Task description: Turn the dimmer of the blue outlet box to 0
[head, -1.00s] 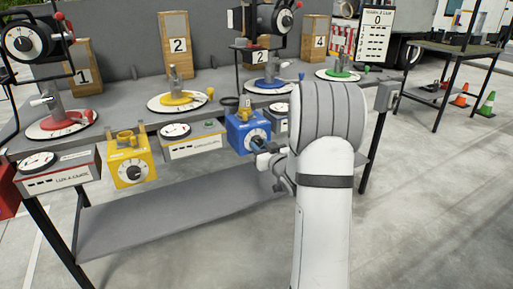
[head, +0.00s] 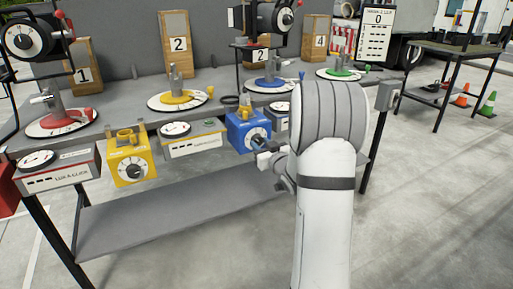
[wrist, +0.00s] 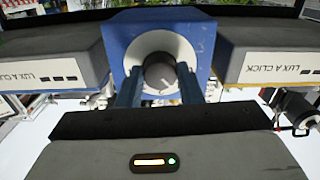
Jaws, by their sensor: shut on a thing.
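The blue outlet box (head: 238,125) stands at the front edge of the table, right of the middle, and also fills the upper middle of the wrist view (wrist: 196,28). Its round white dial plate (wrist: 150,46) carries a dark grey dimmer knob (wrist: 160,75) with a pale pointer line. My gripper (wrist: 158,80) is at the front of the box, its two blue fingers on either side of the knob and shut on it. In the head view my gripper (head: 262,150) is partly hidden by my arm. The dial's numbers are too small to read.
A yellow outlet box (head: 128,160) with its own dial stands left along the table edge. Grey meter boxes flank the blue box closely, the left one (head: 193,143) and the right one (wrist: 262,50). A lower shelf (head: 170,205) lies underneath.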

